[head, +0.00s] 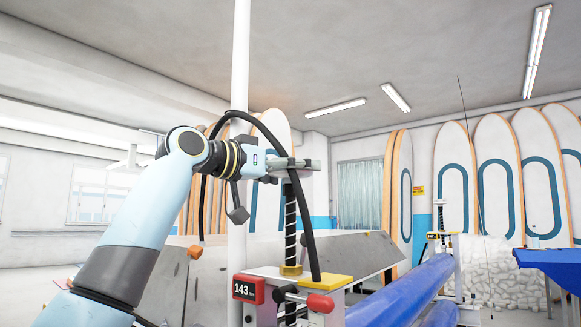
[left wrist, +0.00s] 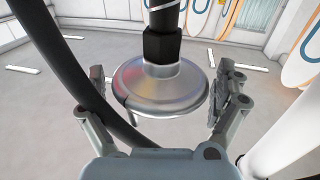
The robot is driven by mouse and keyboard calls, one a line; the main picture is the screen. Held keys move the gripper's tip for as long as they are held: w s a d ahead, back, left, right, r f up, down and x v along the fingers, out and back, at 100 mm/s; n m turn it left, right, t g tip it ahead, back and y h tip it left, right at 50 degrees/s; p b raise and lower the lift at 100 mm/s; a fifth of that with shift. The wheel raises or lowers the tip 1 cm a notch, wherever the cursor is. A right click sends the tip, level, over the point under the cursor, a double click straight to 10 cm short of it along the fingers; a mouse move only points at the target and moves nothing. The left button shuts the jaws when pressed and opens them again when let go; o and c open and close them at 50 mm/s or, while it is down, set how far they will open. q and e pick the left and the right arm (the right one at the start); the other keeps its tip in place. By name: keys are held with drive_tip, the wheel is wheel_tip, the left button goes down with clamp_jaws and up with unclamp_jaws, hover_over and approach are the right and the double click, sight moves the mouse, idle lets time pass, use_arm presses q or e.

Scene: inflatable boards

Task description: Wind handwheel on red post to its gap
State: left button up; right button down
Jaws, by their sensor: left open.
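A dark threaded screw with a pale spiral (head: 290,215) stands upright at the red-marked post; its red display box (head: 247,289) reads 143. In the left wrist view, a round silver handwheel (left wrist: 160,88) with a black hub (left wrist: 161,45) sits on the screw. My left gripper (head: 301,164) is at the screw's top end in the head view, where the wheel is mostly hidden. In the wrist view my left gripper (left wrist: 163,98) is open, one finger on each side of the wheel, with visible room beside it. My right gripper is out of view.
A black hose (head: 306,222) arcs around my left gripper and down past the screw. A white pole (head: 239,120) rises behind my arm. Blue rollers (head: 405,290) lead to another yellow-topped post (head: 440,234). Boards (head: 497,170) lean along the back wall.

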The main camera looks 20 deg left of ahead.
use_arm(q)
drive_tip(key=c, duration=1)
drive_tip(key=shift+m+h, duration=0.3)
drive_tip(key=shift+h, duration=0.1)
drive_tip(key=m+g+h+b, duration=0.1)
drive_tip(key=m+g+h, duration=0.1)
drive_tip(key=g+h, duration=0.1)
drive_tip(key=shift+w+m, duration=0.1)
drive_tip(key=shift+m, duration=0.2)
drive_tip(key=m+g+h+b, duration=0.1)
drive_tip(key=m+g+h, duration=0.1)
drive_tip(key=g, duration=0.1)
drive_tip(key=shift+m+g, duration=0.4)
drive_tip(key=m+g+h, duration=0.2)
drive_tip(key=g, duration=0.1)
drive_tip(key=shift+r+p, duration=0.25)
drive_tip(key=shift+p, duration=0.15)
drive_tip(key=shift+r+m+g+h+p, duration=0.1)
drive_tip(key=shift+m+g+h+p, duration=0.2)
drive_tip(key=shift+m+g+p, duration=1.05)
drive_tip(key=shift+m+g+b, duration=0.25)
drive_tip(key=shift+g+b, duration=0.05)
drive_tip(key=shift+g, duration=0.55)
